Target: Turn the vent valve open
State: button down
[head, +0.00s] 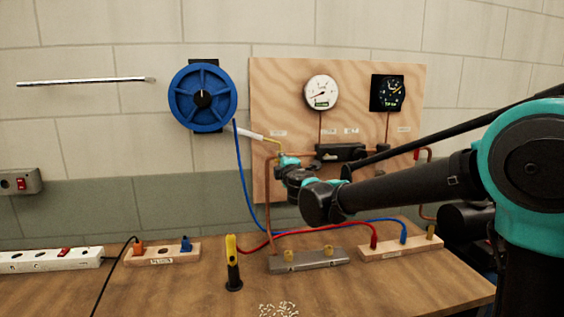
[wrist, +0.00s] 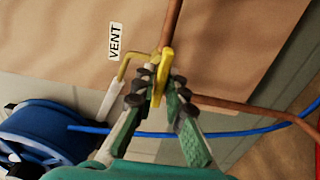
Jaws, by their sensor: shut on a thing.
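The vent valve's yellow handle (wrist: 164,68) is in the middle of the wrist view, beside the label VENT (wrist: 115,41). It lies roughly in line with the copper pipe (wrist: 171,24) above it. My gripper (wrist: 158,92) is shut on the handle, one finger on each side. A thin yellow outlet pipe (wrist: 127,62) bends from the valve into a white tube (wrist: 110,98). In the head view my gripper (head: 284,160) is at the left part of the plywood panel (head: 270,90); it hides most of the valve there.
A blue hose reel (head: 182,108) hangs on the wall left of the panel. A white gauge (head: 321,92) and a black gauge (head: 388,93) are above. A yellow-black tool (head: 232,262), wooden blocks and red and blue hoses occupy the bench (head: 180,290) below.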

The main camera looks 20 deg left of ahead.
jog(key=c, duration=1.6)
grip_release()
jog(key=shift+c, duration=0.2)
jog(key=shift+s, duration=0.1)
jog(key=v, duration=1.2)
jog(key=shift+f, duration=0.1)
